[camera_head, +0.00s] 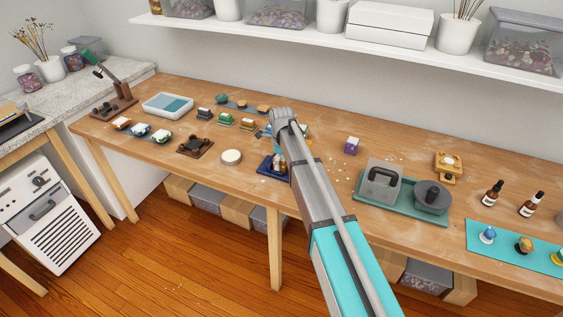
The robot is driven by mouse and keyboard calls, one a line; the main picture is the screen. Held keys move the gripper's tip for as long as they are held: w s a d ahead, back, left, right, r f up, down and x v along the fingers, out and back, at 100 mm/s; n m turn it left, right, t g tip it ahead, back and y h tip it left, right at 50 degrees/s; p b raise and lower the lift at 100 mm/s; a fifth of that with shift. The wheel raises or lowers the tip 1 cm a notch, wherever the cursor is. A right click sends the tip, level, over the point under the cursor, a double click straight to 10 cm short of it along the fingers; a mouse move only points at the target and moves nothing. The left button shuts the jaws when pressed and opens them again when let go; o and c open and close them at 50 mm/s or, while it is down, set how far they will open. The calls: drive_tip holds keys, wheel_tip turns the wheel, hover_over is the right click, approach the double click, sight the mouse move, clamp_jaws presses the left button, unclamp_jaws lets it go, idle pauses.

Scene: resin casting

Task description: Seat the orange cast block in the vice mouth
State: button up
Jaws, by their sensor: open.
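Several small two-tone cast blocks lie on the left half of the wooden bench. One with an orange-brown top (121,123) sits at the front left and looks most like the orange cast block, but I cannot be sure at this size. A yellow wooden fixture (448,162) at the back right may be the vice; its mouth is not clear. My gripper (277,116) is over the middle of the bench, well to the right of the orange-brown block and left of the fixture. It is open, with its fingertips mostly hidden by my arm.
A blue tray (264,169) stands beside my arm, and a dark brown holder (194,148) and white disc (231,157) lie left of it. A green tray (395,209) with grey equipment and a purple block (351,146) stand right. A shelf (450,61) overhangs the back.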

sight(282, 157)
drive_tip(key=shift+r, duration=0.2)
wheel_tip(282, 157, up, 12)
drive_tip(key=p, duration=1.2)
drive_tip(key=shift+s+f, duration=0.1)
idle(1.1)
